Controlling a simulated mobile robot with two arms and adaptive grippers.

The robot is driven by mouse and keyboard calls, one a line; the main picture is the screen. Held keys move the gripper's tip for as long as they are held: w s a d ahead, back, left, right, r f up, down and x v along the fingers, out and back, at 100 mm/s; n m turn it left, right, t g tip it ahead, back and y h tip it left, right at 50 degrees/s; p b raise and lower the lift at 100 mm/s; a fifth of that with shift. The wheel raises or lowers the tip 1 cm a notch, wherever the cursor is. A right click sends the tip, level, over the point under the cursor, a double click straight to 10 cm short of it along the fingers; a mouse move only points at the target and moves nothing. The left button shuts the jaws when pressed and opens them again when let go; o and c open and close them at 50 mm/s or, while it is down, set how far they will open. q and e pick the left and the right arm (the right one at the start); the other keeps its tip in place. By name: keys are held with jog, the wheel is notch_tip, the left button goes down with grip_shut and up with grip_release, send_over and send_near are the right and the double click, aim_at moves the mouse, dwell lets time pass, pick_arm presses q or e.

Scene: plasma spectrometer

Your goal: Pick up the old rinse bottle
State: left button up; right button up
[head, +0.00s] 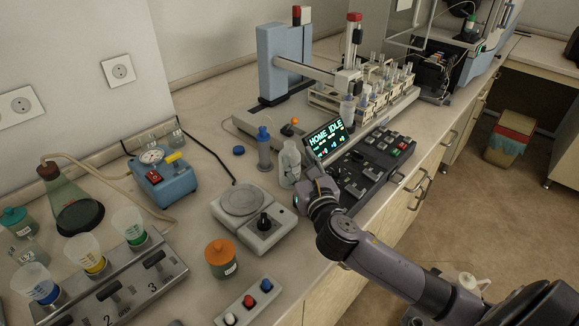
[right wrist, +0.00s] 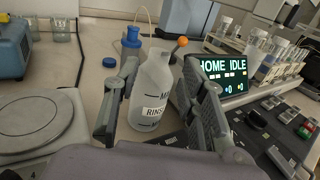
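The rinse bottle (head: 289,164) is white with a narrow neck and stands upright on the bench, behind the round-plated device. In the right wrist view the bottle (right wrist: 153,92) shows a partly visible label reading "RINS". My right gripper (head: 314,188) is low at the bottle's near side. In the right wrist view its fingers (right wrist: 160,68) are apart, one on each side of the bottle. A gap shows at the right finger; I cannot tell whether the left finger touches. My left gripper is out of view.
A blue-capped bottle (head: 264,148) stands just behind left. The display (head: 326,138) and key panel (head: 372,170) are close on the right. The round-plated device (head: 254,218) is in front left. An orange-lidded jar (head: 221,258) stands nearer. Tube racks (head: 345,104) are behind.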

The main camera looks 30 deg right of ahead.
aim_at(292, 157)
jog(key=w, duration=0.3)
jog(key=w+d+p, duration=0.1)
jog(key=w, duration=0.1)
jog(key=shift+w+r, duration=0.1)
jog(key=shift+w, duration=0.15)
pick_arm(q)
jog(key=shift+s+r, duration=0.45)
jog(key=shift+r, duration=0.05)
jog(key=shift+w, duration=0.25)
pick_arm(e)
jog(key=shift+s, duration=0.1)
grip_shut()
